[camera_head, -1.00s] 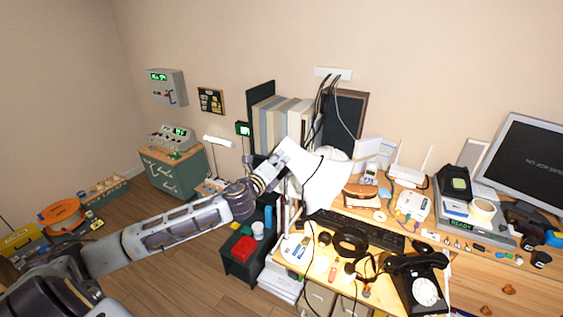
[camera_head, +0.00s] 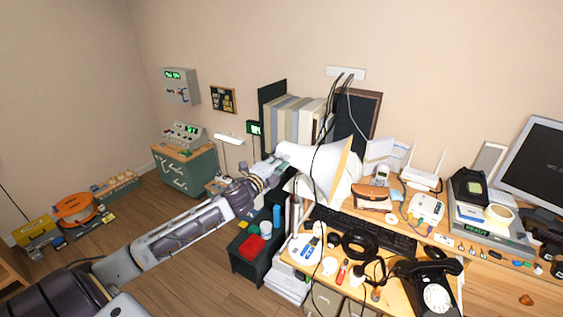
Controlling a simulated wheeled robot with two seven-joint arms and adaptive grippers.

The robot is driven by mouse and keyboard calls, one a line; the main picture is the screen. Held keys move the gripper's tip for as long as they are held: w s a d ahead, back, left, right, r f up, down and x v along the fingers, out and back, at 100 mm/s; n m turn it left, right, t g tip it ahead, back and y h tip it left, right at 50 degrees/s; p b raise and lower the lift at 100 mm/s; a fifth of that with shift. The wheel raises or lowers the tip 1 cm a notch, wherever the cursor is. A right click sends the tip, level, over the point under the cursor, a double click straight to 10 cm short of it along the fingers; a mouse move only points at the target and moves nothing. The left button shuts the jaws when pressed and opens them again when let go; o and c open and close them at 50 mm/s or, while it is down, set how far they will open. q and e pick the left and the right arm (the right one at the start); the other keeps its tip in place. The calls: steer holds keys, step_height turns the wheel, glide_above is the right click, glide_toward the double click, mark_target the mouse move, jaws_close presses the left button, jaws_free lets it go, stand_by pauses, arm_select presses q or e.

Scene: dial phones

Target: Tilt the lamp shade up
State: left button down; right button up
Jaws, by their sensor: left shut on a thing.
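The white lamp shade (camera_head: 318,168) is a cone above the left end of the desk. Its narrow end points left and its wide rim, with a warm-lit inner edge, faces right. My left gripper (camera_head: 279,164) is at the narrow left end of the shade and shut on it; the fingertips are hard to make out there. My left arm reaches in from the lower left. The lamp's stand is mostly hidden behind the shade and gripper. My right gripper is not in view.
The desk (camera_head: 480,283) holds a keyboard (camera_head: 375,233), a black dial phone (camera_head: 430,288) and a headset (camera_head: 360,244) close below the shade. Books (camera_head: 298,118) stand behind it, and black cables hang in front. A dark cart (camera_head: 247,262) with a red box stands left of the desk.

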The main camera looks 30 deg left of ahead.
arm_select(q)
steer(key=shift+a, duration=0.1)
steer(key=c, duration=1.4)
jaws_free()
steer(key=shift+s, duration=0.2)
steer(key=shift+s, duration=5.7)
steer(key=shift+n, duration=0.3)
